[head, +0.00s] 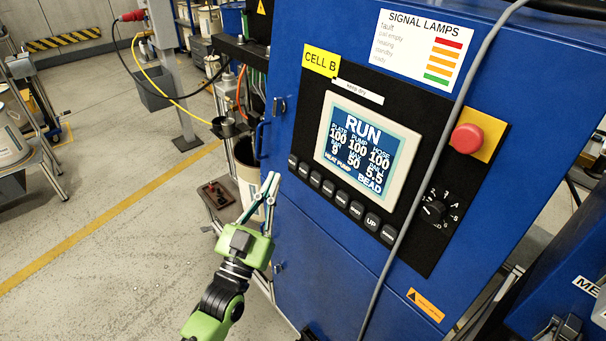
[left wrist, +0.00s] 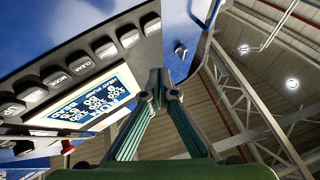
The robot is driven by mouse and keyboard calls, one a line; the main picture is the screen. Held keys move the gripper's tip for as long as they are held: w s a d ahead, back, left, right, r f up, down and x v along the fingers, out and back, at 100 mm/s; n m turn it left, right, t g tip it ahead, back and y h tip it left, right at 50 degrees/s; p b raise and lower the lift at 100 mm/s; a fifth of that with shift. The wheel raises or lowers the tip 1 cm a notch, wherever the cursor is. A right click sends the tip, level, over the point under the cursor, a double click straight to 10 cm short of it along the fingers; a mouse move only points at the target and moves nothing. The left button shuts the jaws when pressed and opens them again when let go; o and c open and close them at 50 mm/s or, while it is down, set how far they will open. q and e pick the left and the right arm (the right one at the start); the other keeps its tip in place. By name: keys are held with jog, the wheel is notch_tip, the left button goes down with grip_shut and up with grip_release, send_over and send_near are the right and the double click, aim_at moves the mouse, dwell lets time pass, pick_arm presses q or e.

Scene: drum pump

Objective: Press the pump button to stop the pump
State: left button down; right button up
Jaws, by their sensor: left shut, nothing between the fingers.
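The screen (head: 363,150) on the black panel of the blue cabinet reads RUN, with HEAT PUMP along its lower edge. A slanted row of dark buttons runs below it, with the UP button (head: 372,221) near its right end. I cannot read which button is the pump button. My left gripper (head: 271,182) is shut and empty, just left of the row's left end and apart from the buttons. In the left wrist view the shut fingertips (left wrist: 160,86) point up near the row; MODE (left wrist: 57,77) and CLEAR (left wrist: 81,64) buttons are left of them. My right gripper is out of view.
A red mushroom button (head: 466,138) on a yellow plate and a rotary knob (head: 434,209) are right of the screen. A grey cable (head: 440,150) hangs across the cabinet front. A pale drum (head: 248,178) stands behind my left gripper.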

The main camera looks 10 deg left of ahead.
aim_at(301, 163)
pick_arm(q)
jog(key=shift+w+d+f+b, duration=0.25)
jog(key=shift+w+d+b, duration=0.1)
jog(key=shift+w+d, duration=0.5)
jog(key=shift+w+d+f+b, duration=0.2)
jog(key=shift+w+d+b, duration=0.15)
jog(key=shift+w+d, duration=0.5)
jog(key=shift+w+a, duration=0.15)
jog(key=shift+w, duration=0.15)
jog(key=shift+w+d, duration=0.2)
jog(key=shift+w, duration=0.05)
jog(key=shift+w+d+f, duration=0.15)
jog(key=shift+w+d, duration=0.1)
jog(key=shift+w, duration=0.05)
dwell(0.8)
jog(key=shift+s+a, duration=0.1)
dwell(0.3)
jog(key=shift+s+a, duration=0.4)
jog(key=shift+s, duration=0.2)
jog(key=shift+a+r+p, duration=0.1)
jog(key=shift+r+p, duration=0.1)
jog(key=shift+p, duration=0.15)
